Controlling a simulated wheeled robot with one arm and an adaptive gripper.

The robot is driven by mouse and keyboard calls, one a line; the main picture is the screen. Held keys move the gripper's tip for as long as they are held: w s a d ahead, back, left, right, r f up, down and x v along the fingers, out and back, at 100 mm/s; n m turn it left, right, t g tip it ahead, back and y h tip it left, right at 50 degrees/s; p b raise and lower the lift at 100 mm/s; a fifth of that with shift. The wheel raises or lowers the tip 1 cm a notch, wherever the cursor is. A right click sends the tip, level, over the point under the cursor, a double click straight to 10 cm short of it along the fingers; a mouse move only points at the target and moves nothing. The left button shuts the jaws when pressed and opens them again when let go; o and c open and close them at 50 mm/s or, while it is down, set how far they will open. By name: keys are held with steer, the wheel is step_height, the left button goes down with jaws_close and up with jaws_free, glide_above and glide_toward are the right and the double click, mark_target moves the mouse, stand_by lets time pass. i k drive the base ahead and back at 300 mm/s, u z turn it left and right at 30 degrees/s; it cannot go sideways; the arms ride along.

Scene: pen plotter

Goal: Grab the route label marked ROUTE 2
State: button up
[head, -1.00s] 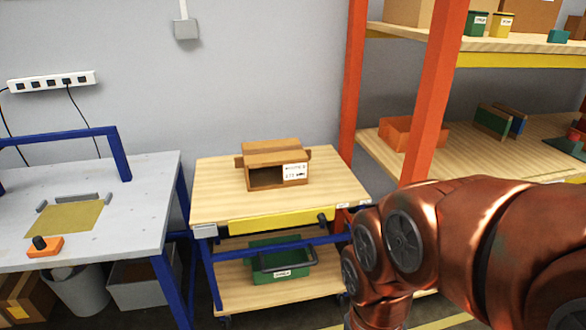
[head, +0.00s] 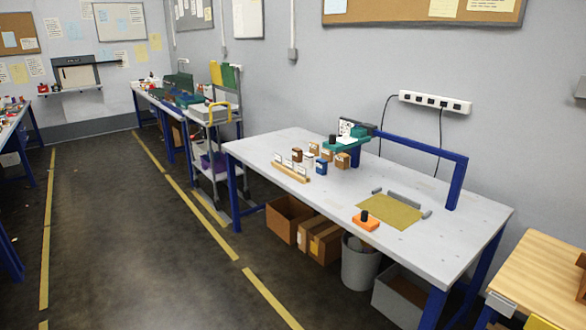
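Small white cards (head: 289,165) stand upright in a wooden strip holder (head: 292,173) on the left part of the grey-white table (head: 330,190). They may be the route labels, but any writing on them is too small to read, so I cannot tell which is ROUTE 2. A white printed piece (head: 346,128) also shows by the teal stand (head: 343,144) near the back of the table. My gripper and arm are not in view.
Several small brown, white and blue boxes stand behind the card holder. An orange block with a black knob (head: 366,221) and an olive mat (head: 391,211) lie on the right. Cartons and a grey bin (head: 360,263) sit below. Open floor (head: 130,260) lies left.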

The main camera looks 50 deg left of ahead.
mark_target(288, 164)
steer(key=u, duration=0.5)
steer(key=k, duration=0.55)
steer(key=u, duration=1.35)
steer(key=i, duration=1.1)
steer(key=u, duration=0.3)
steer(key=i, duration=1.8)
steer(key=z, duration=0.8)
